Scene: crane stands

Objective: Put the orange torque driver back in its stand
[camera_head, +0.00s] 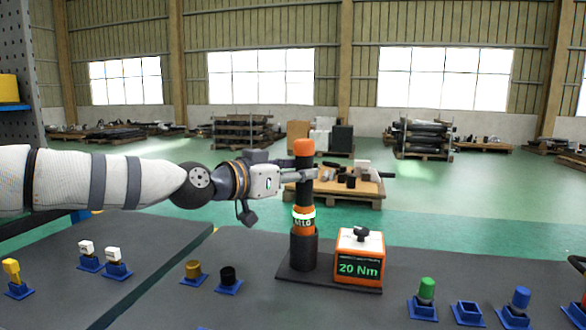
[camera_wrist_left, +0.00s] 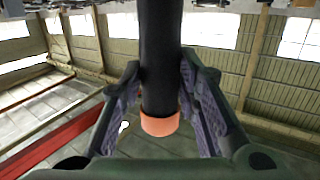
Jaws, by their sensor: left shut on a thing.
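The orange torque driver (camera_head: 304,191) stands upright, with an orange cap on top, a black shaft and a lit ring with a label lower down. Its lower end is in the round black holder of the stand (camera_head: 303,252); how deep it sits is hidden. My left gripper (camera_head: 308,174) comes in from the left and is shut on the driver's black upper shaft, just below the orange cap. In the left wrist view the black shaft (camera_wrist_left: 160,60) lies between both finger pads, with the orange cap (camera_wrist_left: 160,124) showing. My right gripper is not in view.
An orange box (camera_head: 358,258) with a "20 Nm" display shares the stand's base. Small blue holders with coloured pieces, such as the green one (camera_head: 427,290) and the black one (camera_head: 228,277), stand on the dark table (camera_head: 250,252). One blue holder (camera_head: 467,313) is empty.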

